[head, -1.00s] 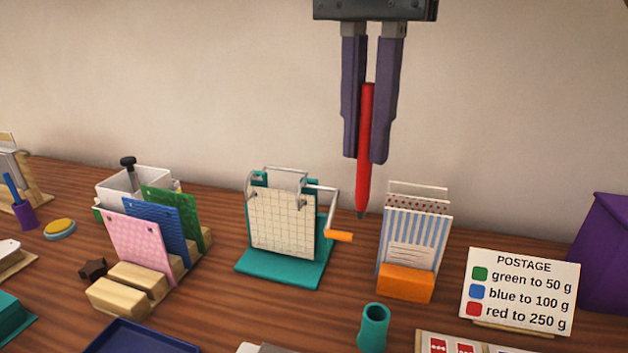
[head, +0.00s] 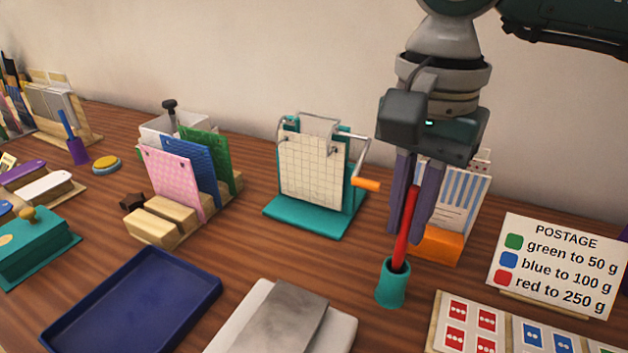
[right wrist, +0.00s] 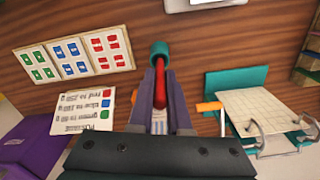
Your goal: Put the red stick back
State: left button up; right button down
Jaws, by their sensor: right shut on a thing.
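The red stick (head: 405,232) is upright with a slight tilt, and its lower end is inside the mouth of the small teal cup (head: 391,287). My right gripper (head: 410,225) is shut on the stick's upper part, above the cup. In the right wrist view the red stick (right wrist: 160,85) lies between the fingers (right wrist: 160,95) and its far end reaches the teal cup (right wrist: 159,50). How deep the tip sits in the cup is hidden by the cup wall. My left gripper is not in view.
An orange holder (head: 436,243) with striped cards stands just behind the gripper. The postage sign (head: 558,262) and the stamp sheets (head: 470,330) are to the right. A teal stand with an orange crank (head: 315,218), a navy tray (head: 130,310) and a grey scale (head: 285,320) are to the left.

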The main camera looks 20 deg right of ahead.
aim_at(397, 267)
jog(key=shift+f, duration=2.05)
jog(key=shift+f+b, duration=0.1)
jog(key=shift+b, duration=0.25)
jog(key=c, duration=0.9)
grip_release()
jog(key=shift+o, duration=0.2)
